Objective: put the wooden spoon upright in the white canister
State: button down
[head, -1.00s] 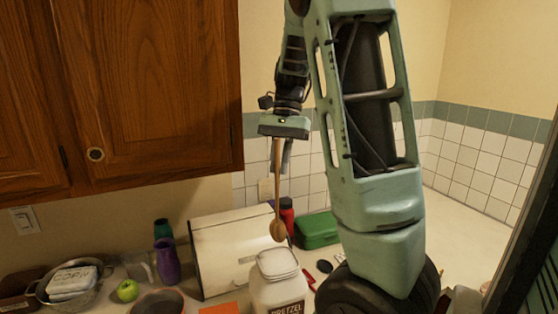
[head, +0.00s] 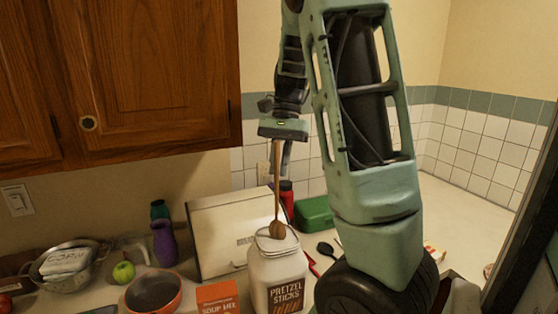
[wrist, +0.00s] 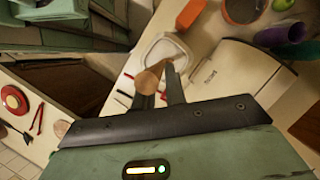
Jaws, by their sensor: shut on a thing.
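The white canister (head: 263,285), labelled "Pretzel Sticks", stands upright on the counter with its mouth facing up. My gripper (head: 281,146) is above it, shut on the handle of the wooden spoon (head: 277,190). The spoon hangs nearly vertical, bowl end down, and its bowl overlaps the canister's mouth in the head view. I cannot tell whether the bowl is just above the rim or slightly inside. In the wrist view, the spoon (wrist: 149,82) shows between the fingers of my gripper (wrist: 158,90), with the canister (wrist: 153,46) beyond it.
A white box-like bin (head: 215,240) stands behind the canister, with a red bottle (head: 287,197) and green box (head: 315,214) near it. A soup mix box (head: 217,298) and an orange bowl (head: 154,292) are left. A black utensil (head: 325,250) lies to the right.

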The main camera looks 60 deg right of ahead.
aim_at(279, 203)
jog(key=shift+f+b, duration=3.25)
jog(key=shift+f, duration=2.2)
jog(key=c, duration=1.4)
grip_release()
jog(key=shift+o, duration=0.2)
jog(key=b+v, duration=0.2)
jog(key=v, duration=1.5)
jog(key=shift+r, duration=0.15)
jog(key=shift+w+d, duration=0.1)
